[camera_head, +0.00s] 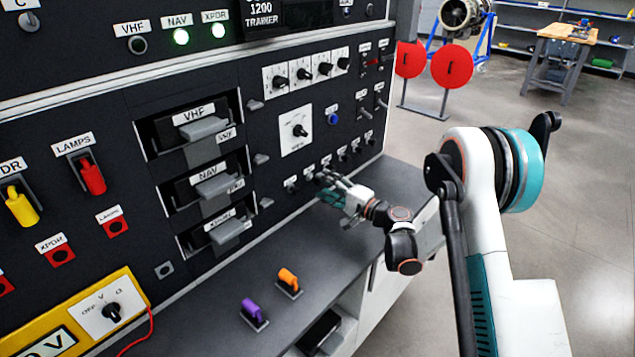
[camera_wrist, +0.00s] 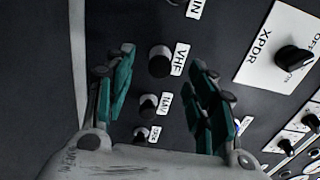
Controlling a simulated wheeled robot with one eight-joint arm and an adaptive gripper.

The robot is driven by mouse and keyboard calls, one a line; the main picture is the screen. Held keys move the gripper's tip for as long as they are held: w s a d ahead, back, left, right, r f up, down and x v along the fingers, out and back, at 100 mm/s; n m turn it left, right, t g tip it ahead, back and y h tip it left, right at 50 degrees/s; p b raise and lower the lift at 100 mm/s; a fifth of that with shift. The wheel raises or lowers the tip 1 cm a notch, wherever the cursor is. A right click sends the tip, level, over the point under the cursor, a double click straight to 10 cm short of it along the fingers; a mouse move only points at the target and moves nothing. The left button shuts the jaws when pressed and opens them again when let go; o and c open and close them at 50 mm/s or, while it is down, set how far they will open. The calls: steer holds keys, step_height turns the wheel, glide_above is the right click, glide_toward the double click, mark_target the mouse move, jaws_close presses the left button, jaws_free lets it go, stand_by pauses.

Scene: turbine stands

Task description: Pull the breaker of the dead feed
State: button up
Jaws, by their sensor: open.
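On the panel, the VHF lamp (camera_head: 138,44) is dark, while the NAV lamp (camera_head: 181,37) and XPDR lamp (camera_head: 218,30) glow green. In the wrist view a round black breaker labelled VHF (camera_wrist: 159,62) stands between my fingertips, apart from both. A smaller-looking black breaker (camera_wrist: 149,105), its label hard to read, and another (camera_wrist: 141,134) line up below it, nearer my palm. My gripper (camera_head: 326,188) is open and empty at the lower right of the panel, by the breaker row, and partly hides that row. Its spread fingers also show in the wrist view (camera_wrist: 162,72).
Three handled radio units, VHF (camera_head: 207,128), NAV (camera_head: 218,184) and a lower one (camera_head: 228,230), protrude left of my gripper. A purple-handled piece (camera_head: 252,312) and an orange-handled piece (camera_head: 288,281) stand on the dark ledge (camera_head: 335,240). An XPDR rotary knob (camera_wrist: 293,58) is right of my fingers.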

steer(key=shift+v, duration=2.15)
steer(key=s+d+r+n+g+h, duration=0.1)
steer(key=s+d+r+n+h, duration=0.15)
steer(key=s+r, duration=0.45)
steer(key=s+d+r+n+g+h, duration=0.2)
steer(key=s+r+h, duration=0.2)
steer(key=s+r, duration=0.3)
steer(key=s+d+n+h, duration=0.1)
steer(key=s+d+h, duration=0.1)
steer(key=s+d, duration=0.3)
steer(key=s+d+n+h, duration=0.1)
steer(key=s+d+h, duration=0.2)
steer(key=s, duration=1)
steer(key=s+d+n+h, duration=0.1)
steer(key=s+d+h, duration=0.1)
steer(key=s+d, duration=0.5)
steer(key=shift+s+f+g+h, duration=0.15)
steer(key=shift+s+g+h, duration=0.25)
steer(key=shift+s, duration=0.65)
